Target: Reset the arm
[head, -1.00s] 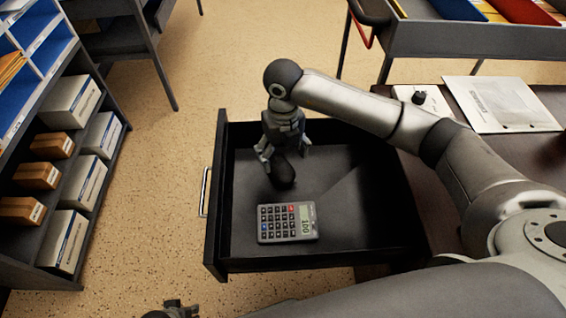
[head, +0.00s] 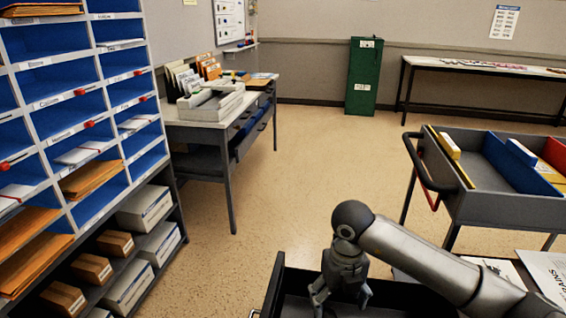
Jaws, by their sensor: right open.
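My right gripper (head: 341,292) hangs fingers down over the open black drawer (head: 277,290) at the bottom of the head view. Its fingers are spread apart, and I see nothing between them. The arm reaches in from the lower right. Most of the drawer's inside lies below the picture's edge, so its contents are hidden. My left gripper is not in view.
A sorting shelf (head: 68,100) with blue slots stands at the left. A grey cart (head: 480,205) with coloured dividers stands at the right. A desk (head: 205,130), a green cabinet (head: 363,76) and a long table (head: 480,68) are farther back. The middle floor is clear.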

